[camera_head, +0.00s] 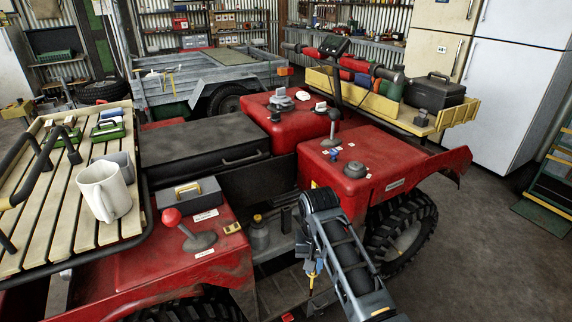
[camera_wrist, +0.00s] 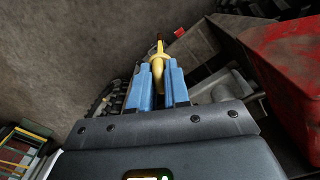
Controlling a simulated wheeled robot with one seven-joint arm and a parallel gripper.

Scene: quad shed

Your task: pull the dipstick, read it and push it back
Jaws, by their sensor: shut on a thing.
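My gripper (camera_wrist: 160,70) is shut on the dipstick (camera_wrist: 158,55), a yellow piece between its two blue fingers in the wrist view. In the head view my gripper (camera_head: 312,266) is low beside the red quad bike (camera_head: 350,165), in the gap between its front and rear bodywork. A little yellow of the dipstick (camera_head: 311,281) shows just below the fingers. Most of the dipstick is hidden by the fingers. I cannot tell whether its lower end sits in a tube, and no reading mark is legible.
A red-knobbed lever (camera_head: 172,217) and a white mug (camera_head: 103,192) on a slatted rack stand at left. A grey bottle with a yellow cap (camera_head: 258,234) is close to my gripper. A tyre (camera_head: 402,235) is right of my arm. Concrete floor (camera_head: 480,250) is clear at right.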

